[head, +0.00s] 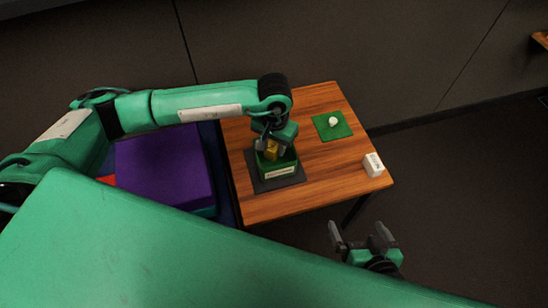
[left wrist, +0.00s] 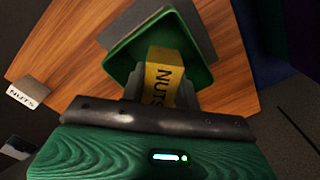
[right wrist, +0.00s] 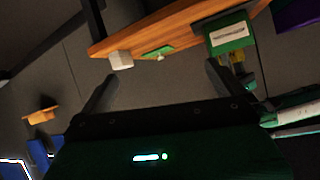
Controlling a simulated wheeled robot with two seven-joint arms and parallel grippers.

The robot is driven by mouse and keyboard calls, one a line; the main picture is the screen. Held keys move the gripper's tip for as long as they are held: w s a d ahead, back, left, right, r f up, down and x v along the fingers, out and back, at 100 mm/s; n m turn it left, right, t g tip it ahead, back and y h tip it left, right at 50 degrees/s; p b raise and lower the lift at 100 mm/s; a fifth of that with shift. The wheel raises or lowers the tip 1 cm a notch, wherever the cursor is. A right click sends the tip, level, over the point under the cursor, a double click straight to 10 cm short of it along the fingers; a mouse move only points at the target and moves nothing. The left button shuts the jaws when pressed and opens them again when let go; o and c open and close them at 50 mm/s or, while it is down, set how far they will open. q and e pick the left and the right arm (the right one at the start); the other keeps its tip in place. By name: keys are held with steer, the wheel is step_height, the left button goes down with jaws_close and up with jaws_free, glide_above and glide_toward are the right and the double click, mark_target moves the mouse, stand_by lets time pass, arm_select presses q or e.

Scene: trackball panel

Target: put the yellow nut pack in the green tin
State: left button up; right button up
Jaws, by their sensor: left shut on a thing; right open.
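The yellow nut pack (head: 272,149) is in my left gripper (head: 271,143). In the left wrist view the pack (left wrist: 163,72), lettered NUTS, is clamped between the fingers. It is over the mouth of the green tin (head: 281,172); the tin also shows in the left wrist view (left wrist: 198,72). In the right wrist view the pack (right wrist: 236,57) is at the tin's rim (right wrist: 228,47); I cannot tell how far its lower end is inside. My right gripper (head: 360,236) is open and empty, off the table's front edge.
The tin stands on a dark grey mat (head: 260,185) on the wooden table (head: 310,195). A white NUTS block (head: 373,164) is at the table's right edge. A green mat (head: 322,132) holds a white round thing (head: 333,121). A purple block (head: 160,170) is left of the table.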

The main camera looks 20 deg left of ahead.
mark_target(274, 164)
arm_select(q)
step_height(274, 164, down, 6)
steer(key=shift+f+b, duration=0.1)
steer(key=shift+b, duration=0.25)
steer(key=shift+f, duration=0.2)
arm_select(e)
steer(key=shift+w+a+r+t+y, duration=0.1)
steer(key=shift+a+r+t+y, duration=0.1)
steer(key=shift+a+t+y, duration=0.35)
steer(key=shift+a, duration=0.15)
arm_select(q)
steer(key=shift+f, duration=0.15)
steer(key=o, duration=1)
steer(key=shift+c, duration=0.2)
arm_select(e)
steer(key=shift+w+a+r+t, duration=0.15)
steer(key=shift+t, duration=0.2)
